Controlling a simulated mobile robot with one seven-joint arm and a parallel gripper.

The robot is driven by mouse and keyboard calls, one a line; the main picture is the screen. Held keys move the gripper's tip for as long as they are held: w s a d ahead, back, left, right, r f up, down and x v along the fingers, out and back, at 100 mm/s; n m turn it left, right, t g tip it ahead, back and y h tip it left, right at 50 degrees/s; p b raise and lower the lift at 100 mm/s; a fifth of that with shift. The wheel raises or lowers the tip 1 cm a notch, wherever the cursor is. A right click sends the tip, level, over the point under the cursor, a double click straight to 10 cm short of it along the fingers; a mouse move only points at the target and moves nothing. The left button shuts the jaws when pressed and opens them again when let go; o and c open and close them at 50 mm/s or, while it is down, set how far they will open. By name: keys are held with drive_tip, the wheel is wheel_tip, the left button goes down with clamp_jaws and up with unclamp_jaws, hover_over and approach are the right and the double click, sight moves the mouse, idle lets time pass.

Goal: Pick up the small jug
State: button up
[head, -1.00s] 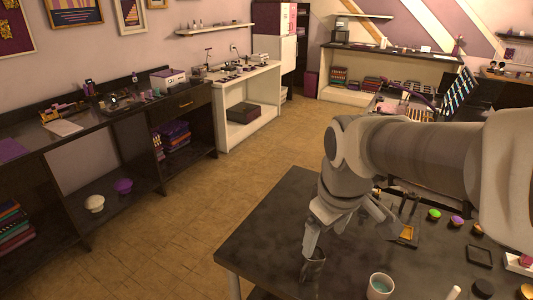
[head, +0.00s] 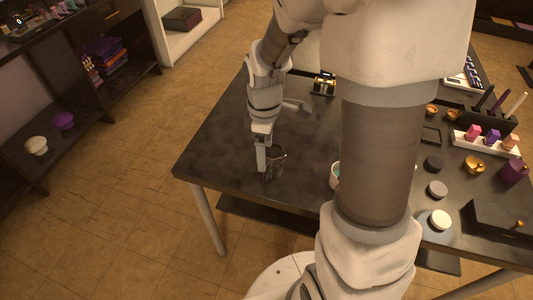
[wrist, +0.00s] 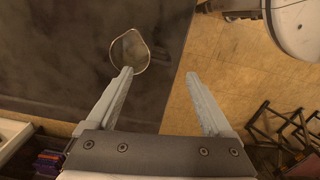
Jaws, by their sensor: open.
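The small jug (head: 277,158) stands near the left edge of the dark table in the head view. It looks dark, with a paler rim. In the wrist view the jug (wrist: 130,50) shows from above as a pale, slightly pointed rim around a dark inside, just beyond the tip of the left finger. My gripper (wrist: 160,73) is open and empty, its two fingers wide apart. The gap between them lies to the right of the jug in that view. In the head view my gripper (head: 263,165) points down beside the jug; I cannot tell whether a finger touches it.
The dark table (head: 225,150) is bare around the jug. A white cup (head: 335,174) is partly hidden behind my arm. Round pots, a white tray (head: 480,141) of coloured blocks and a dark box (head: 500,222) stand at the right. Open floor lies left of the table.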

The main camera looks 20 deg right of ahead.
sight(270, 166)
wheel_tip(270, 166, down, 9)
drive_tip(key=shift+w+f+b, duration=0.1)
drive_tip(key=shift+b, duration=0.6)
clamp_jaws()
